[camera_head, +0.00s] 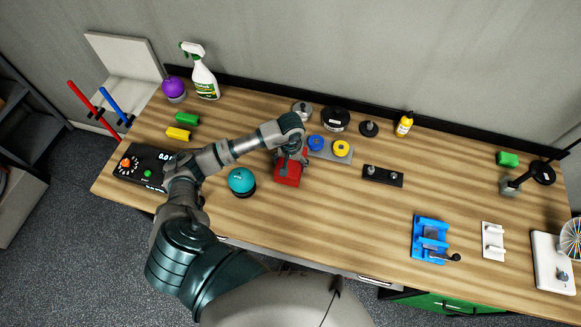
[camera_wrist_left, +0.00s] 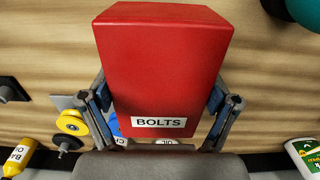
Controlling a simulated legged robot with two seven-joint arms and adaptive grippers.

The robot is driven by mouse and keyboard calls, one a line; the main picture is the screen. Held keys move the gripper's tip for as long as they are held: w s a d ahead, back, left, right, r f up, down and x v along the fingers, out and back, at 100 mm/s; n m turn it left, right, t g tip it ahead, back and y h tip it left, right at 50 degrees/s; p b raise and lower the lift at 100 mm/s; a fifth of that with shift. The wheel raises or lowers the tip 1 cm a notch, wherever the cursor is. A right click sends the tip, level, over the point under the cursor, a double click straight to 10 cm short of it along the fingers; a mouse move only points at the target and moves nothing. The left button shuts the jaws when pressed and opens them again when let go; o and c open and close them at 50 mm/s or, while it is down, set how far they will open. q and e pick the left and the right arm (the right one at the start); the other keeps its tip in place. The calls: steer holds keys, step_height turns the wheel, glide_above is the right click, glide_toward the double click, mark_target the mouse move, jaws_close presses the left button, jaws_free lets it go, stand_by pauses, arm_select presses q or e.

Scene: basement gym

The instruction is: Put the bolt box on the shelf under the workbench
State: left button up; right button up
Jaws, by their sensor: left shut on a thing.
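The bolt box is a red box (camera_head: 288,174) on the workbench (camera_head: 330,225), near the middle of the top in the head view. In the left wrist view the red box (camera_wrist_left: 162,60) carries a white label reading BOLTS. My left gripper (camera_head: 291,157) is shut on it, with one finger on each side of the box in the wrist view (camera_wrist_left: 158,100). I cannot tell whether the box touches the bench top. The shelf under the workbench is hidden below the top. My right gripper is not in view.
A teal ball (camera_head: 242,180) sits left of the box. A grey plate with blue and yellow discs (camera_head: 340,148) lies to its right, and a black plate (camera_head: 383,176) farther right. A blue vise (camera_head: 430,239) stands near the front edge. Bare wood lies between the box and vise.

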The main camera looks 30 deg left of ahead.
arm_select(q)
step_height(320, 180, down, 2)
steer(key=shift+s+f+p, duration=0.15)
steer(key=shift+f+p, duration=0.05)
steer(key=shift+p, duration=0.2)
steer(key=shift+f, duration=0.3)
steer(key=shift+d+f, duration=0.1)
steer(key=shift+d, duration=0.05)
steer(key=o, duration=1)
steer(key=shift+o, duration=0.2)
